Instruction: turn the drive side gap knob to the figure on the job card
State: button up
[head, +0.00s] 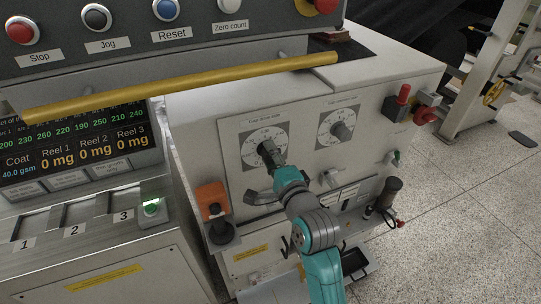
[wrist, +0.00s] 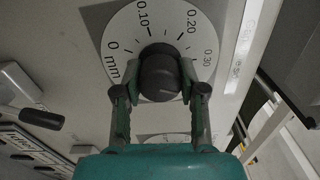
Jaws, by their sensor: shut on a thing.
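A dark round knob (wrist: 160,76) sits on a pale round dial in the wrist view, marked 0 mm, 0.10, 0.20 and 0.30. My gripper (wrist: 158,88) is shut on this knob, one finger on each side. In the head view my gripper (head: 270,155) reaches the left of two dials on the grey machine front. The small label above this left dial (head: 252,138) seems to read gap drive side. The knob's pointer cannot be read clearly. I cannot make out a job card with a readable figure.
A second dial with a grey knob (head: 341,131) is to the right. A yellow bar (head: 190,87) crosses above the dials. A display (head: 75,145) is at the left.

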dwell(0.3)
jog(key=o, duration=1.1)
jog(key=shift+o, duration=0.2)
jog(key=v, duration=1.2)
